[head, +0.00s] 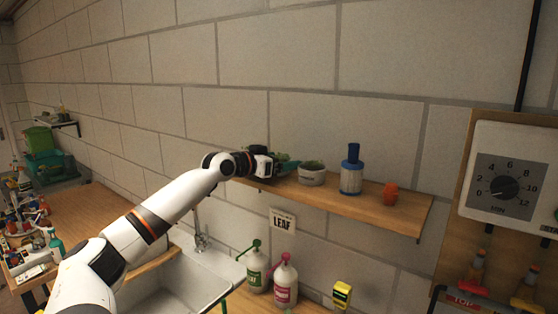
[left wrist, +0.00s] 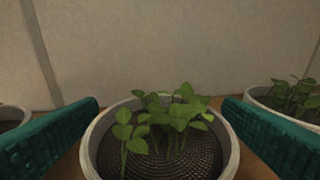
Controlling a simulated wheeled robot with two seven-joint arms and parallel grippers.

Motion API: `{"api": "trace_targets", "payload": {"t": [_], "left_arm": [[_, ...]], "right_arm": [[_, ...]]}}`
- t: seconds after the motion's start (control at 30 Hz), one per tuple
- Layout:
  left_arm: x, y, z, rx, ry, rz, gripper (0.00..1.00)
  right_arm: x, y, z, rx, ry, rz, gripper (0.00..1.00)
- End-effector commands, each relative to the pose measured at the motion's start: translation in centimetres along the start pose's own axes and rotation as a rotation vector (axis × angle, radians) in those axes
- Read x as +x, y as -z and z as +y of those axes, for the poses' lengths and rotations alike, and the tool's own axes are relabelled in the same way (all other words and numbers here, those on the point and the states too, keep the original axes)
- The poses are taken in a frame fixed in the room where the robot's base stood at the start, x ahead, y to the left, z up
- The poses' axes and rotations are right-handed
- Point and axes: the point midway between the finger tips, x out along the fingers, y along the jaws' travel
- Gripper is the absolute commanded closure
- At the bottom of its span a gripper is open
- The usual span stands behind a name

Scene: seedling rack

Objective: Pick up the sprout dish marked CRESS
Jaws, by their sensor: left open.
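My left gripper (head: 287,166) is at the wall shelf, with its teal fingers open. In the left wrist view, the fingers stand on either side of a pale round sprout dish (left wrist: 92,147) with leafy green seedlings and a dark mesh bed. The dish is between and ahead of the fingers, and I cannot tell whether they touch it. A second sprout dish (head: 312,178) stands on the shelf just right of the gripper; a dish also shows at the right edge of the left wrist view (left wrist: 262,98). No CRESS marking is legible. My right gripper is not in view.
The wooden shelf (head: 345,193) also holds a blue-and-white bottle (head: 351,176) and a small orange object (head: 390,194). Another rim (left wrist: 12,115) shows at the left wrist view's left edge. A sink (head: 185,285) is beneath.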

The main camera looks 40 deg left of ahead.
Motion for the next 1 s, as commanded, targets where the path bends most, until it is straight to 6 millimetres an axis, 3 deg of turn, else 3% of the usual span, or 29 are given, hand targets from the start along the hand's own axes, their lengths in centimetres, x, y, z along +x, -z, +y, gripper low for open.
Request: {"api": "trace_targets", "payload": {"t": [0.17,0.47,0.77,1.0], "left_arm": [[0.0,0.1,0.0,0.001,-0.001,0.000,0.12],[0.0,0.1,0.0,0.001,-0.001,0.000,0.61],[-0.1,-0.2,0.0,0.001,0.000,-0.001,0.61],[-0.5,-2.9,0.0,0.001,-0.001,-0.008,0.61]], "right_arm": [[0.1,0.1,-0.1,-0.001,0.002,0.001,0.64],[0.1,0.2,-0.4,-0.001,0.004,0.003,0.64],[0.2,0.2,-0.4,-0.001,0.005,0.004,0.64],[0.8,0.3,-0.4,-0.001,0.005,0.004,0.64]]}}
